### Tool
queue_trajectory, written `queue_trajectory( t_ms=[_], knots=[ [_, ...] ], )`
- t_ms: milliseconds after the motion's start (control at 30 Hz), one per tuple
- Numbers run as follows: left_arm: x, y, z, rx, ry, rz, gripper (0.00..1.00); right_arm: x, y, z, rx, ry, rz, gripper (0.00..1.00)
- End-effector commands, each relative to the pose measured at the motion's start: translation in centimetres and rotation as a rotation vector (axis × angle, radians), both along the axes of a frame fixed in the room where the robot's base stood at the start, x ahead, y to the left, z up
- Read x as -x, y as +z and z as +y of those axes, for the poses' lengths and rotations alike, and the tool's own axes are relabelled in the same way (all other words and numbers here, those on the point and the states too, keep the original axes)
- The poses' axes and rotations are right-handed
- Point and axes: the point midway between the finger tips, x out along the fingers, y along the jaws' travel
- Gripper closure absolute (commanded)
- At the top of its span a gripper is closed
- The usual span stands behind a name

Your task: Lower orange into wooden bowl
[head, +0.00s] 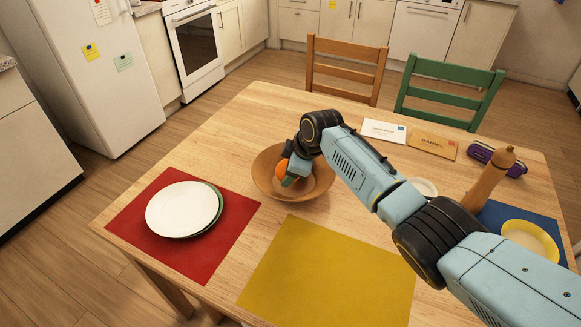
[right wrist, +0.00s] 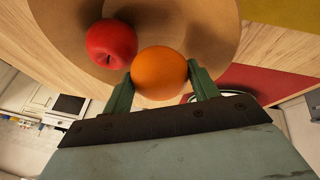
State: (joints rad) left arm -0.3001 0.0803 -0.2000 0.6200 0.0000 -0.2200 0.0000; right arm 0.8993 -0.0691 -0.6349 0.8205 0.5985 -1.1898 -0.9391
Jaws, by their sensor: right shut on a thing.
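The wooden bowl (head: 322,181) stands on the table, left of its middle. The orange (head: 281,168) shows in the head view at the bowl's left inner side, partly hidden by my right gripper (head: 290,180). In the right wrist view the orange (right wrist: 160,73) sits between the two green fingers of my right gripper (right wrist: 160,80), which is shut on it. A red apple (right wrist: 111,43) lies in the bowl (right wrist: 185,20) beside the orange. The apple is hidden in the head view. Whether the orange touches the bowl is unclear. My left gripper is not in view.
A yellow placemat (head: 330,270) is bare in front of the bowl. A pepper mill (head: 485,180), a yellow bowl (head: 530,240), envelopes (head: 384,131) and a purple case (head: 497,158) are at the right.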

Motion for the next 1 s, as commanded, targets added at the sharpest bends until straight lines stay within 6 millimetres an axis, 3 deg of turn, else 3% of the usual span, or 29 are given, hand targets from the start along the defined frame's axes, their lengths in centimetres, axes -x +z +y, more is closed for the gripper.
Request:
queue_trajectory(
  t_ms=[1000],
  knots=[
    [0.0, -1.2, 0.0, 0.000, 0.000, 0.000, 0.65, 0.0, -1.5, 0.0, -0.001, 0.001, -0.001, 0.67]
  ],
)
